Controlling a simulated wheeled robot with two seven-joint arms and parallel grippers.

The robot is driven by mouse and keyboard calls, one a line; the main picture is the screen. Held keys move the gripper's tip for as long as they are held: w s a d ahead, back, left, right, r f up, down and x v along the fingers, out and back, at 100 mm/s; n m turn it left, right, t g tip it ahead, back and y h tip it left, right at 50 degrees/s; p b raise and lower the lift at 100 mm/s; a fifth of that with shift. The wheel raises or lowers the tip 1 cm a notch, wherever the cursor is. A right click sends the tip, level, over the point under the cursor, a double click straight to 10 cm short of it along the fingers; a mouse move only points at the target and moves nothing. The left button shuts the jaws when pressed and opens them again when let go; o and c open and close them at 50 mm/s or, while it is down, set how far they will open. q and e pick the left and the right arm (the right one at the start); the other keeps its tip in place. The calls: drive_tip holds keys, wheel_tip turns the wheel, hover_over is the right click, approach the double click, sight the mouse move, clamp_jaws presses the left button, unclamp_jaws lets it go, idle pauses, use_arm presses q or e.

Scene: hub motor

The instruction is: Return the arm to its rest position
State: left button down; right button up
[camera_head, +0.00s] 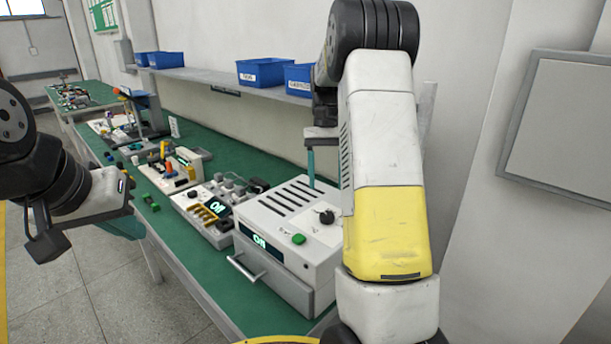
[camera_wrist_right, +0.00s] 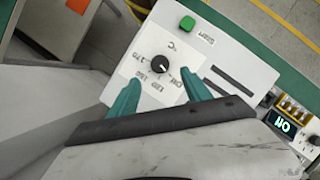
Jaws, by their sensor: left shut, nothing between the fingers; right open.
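My right arm (camera_head: 388,150) rises in the right half of the head view and bends over toward the bench. Its gripper (camera_head: 311,168) points down above the white box; one teal finger shows there, and the arm hides the rest. In the right wrist view the right gripper (camera_wrist_right: 159,78) has its two teal fingers apart with nothing held, on either side of the dial (camera_wrist_right: 160,64) in that picture. Contact with the box cannot be told. My left gripper (camera_head: 122,226) is shut and empty at the left, beside the bench's front edge.
The white box (camera_head: 290,210) has slots, a green button (camera_wrist_right: 187,23) and a front drawer handle. Blue bins (camera_head: 262,72) stand on the shelf behind. Floor at left is clear.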

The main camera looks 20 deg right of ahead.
drive_tip(key=s+a+r+n+t, duration=0.1)
drive_tip(key=s+a+r+t, duration=0.1)
drive_tip(key=s, duration=0.5)
drive_tip(key=s+a+r+n+t, duration=0.1)
drive_tip(key=s+a+r+t, duration=0.2)
drive_tip(key=s+a+t, duration=0.2)
drive_tip(key=s+a+r+n+t+y, duration=0.1)
drive_tip(key=s+a+r+t, duration=0.1)
drive_tip(key=s, duration=0.7)
drive_tip(key=shift+a+r+t, duration=0.4)
drive_tip(key=shift+a+t, duration=0.3)
drive_tip(key=shift+a, duration=0.15)
